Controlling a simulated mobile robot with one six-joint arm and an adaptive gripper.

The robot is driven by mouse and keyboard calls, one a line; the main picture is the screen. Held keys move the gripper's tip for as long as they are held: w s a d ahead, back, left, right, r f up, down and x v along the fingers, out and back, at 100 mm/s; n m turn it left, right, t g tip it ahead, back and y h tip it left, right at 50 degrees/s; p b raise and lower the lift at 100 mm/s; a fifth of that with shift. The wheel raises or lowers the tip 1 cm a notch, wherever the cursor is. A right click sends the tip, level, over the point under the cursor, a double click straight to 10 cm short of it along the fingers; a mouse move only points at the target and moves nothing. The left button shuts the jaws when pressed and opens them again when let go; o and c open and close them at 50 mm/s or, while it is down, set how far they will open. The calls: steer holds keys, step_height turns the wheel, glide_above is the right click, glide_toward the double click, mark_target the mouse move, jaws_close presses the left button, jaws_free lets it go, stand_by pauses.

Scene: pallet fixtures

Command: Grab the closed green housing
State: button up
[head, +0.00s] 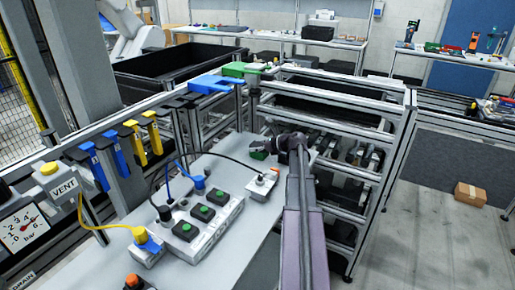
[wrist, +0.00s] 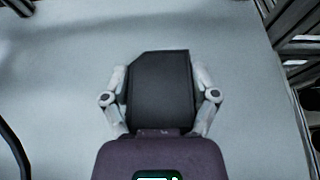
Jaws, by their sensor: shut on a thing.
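The closed green housing (head: 258,153) shows in the head view at the far part of the grey table, small, with a green face and dark sides. My gripper (head: 270,147) reaches it from the right and is shut on it. In the wrist view, my gripper's two fingers (wrist: 160,75) stand on either side of a dark block (wrist: 160,88) with one cut corner, touching its sides. This block appears to be the housing's dark side; no green shows on it there. I cannot tell whether it touches the table.
A grey box with green buttons (head: 203,213) and a smaller box (head: 262,184) stand on the table, joined by cables. A blue piece (head: 215,84) and another green piece (head: 245,69) lie on the rail behind. A metal rack (head: 385,150) stands to the right.

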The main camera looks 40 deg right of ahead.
mark_target(257, 145)
steer(key=shift+r, duration=0.15)
step_height(257, 145, up, 10)
steer(key=p, duration=1)
steer(key=shift+f, duration=0.2)
